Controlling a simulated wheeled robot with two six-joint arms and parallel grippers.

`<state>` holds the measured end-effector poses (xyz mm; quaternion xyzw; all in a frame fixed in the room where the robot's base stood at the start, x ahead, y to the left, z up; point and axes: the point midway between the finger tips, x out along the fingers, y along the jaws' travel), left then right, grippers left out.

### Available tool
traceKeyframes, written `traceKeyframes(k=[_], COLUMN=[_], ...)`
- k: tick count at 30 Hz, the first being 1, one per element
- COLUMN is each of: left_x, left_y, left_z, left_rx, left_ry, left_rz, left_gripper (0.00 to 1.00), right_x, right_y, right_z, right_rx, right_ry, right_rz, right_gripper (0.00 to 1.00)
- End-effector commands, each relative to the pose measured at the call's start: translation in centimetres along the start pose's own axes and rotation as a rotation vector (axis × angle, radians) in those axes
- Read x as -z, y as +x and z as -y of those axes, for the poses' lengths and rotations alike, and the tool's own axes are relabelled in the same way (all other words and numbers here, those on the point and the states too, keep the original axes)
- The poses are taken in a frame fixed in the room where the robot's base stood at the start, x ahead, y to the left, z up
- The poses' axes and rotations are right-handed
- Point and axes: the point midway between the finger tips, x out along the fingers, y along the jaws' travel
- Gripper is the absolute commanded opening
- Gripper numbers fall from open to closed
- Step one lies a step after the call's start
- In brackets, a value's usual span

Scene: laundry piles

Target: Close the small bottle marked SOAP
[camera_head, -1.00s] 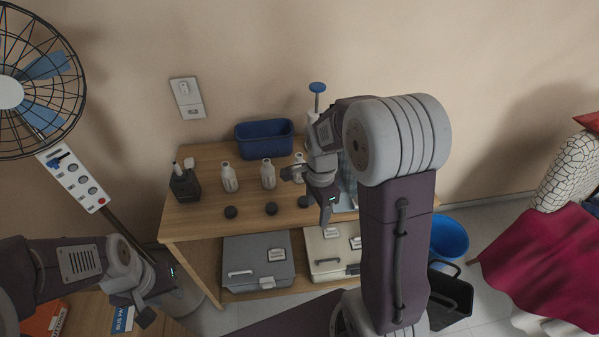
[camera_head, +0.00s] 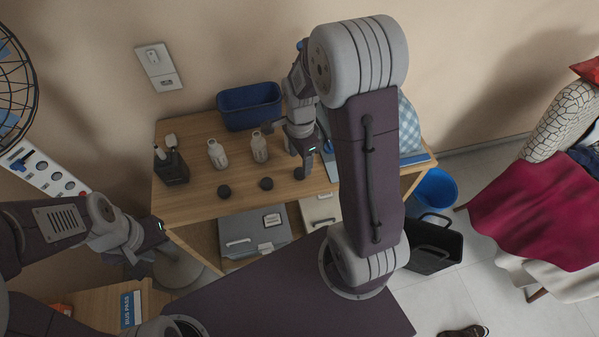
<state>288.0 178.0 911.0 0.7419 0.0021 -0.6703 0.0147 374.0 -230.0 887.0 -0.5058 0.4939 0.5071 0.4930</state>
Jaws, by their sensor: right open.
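Two small whitish bottles, a left one (camera_head: 217,155) and a right one (camera_head: 259,148), stand upright on the wooden table. Their labels are too small to read, so I cannot tell which is marked SOAP. Three dark round caps lie in front: a left cap (camera_head: 224,192), a middle cap (camera_head: 266,184) and a right cap (camera_head: 299,174). My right gripper (camera_head: 287,148) is open above the table, right of the bottles, one finger close to the right cap. Whether they touch is unclear. My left gripper (camera_head: 150,243) hangs off the table's front left corner, its jaws unclear.
A dark caddy (camera_head: 172,168) stands at the table's left. A blue bin (camera_head: 249,106) sits at the back. Grey (camera_head: 254,232) and white (camera_head: 320,212) boxes are on the lower shelf. A blue bucket (camera_head: 436,187) and a black basket (camera_head: 432,245) stand right of the table.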

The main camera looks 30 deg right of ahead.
Motion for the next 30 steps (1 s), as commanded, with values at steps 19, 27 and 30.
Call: traceKeyframes(k=[19,27,30], left_x=[-0.1,-0.1,-0.1], left_y=[0.8,0.7,0.7], left_z=[0.0,0.0,0.0], left_rx=[0.000,0.000,0.000], left_ry=[0.000,0.000,0.000], left_rz=[0.000,0.000,0.000], left_gripper=[0.36,0.36,0.36], right_x=[-0.2,-0.2,-0.2], right_y=[5.1,5.2,5.2], right_z=[0.0,0.1,0.1], right_rx=[-0.002,0.000,0.000], right_ry=[0.000,0.000,0.000], right_rz=[0.000,0.000,0.000], right_gripper=[0.58,0.58,0.55])
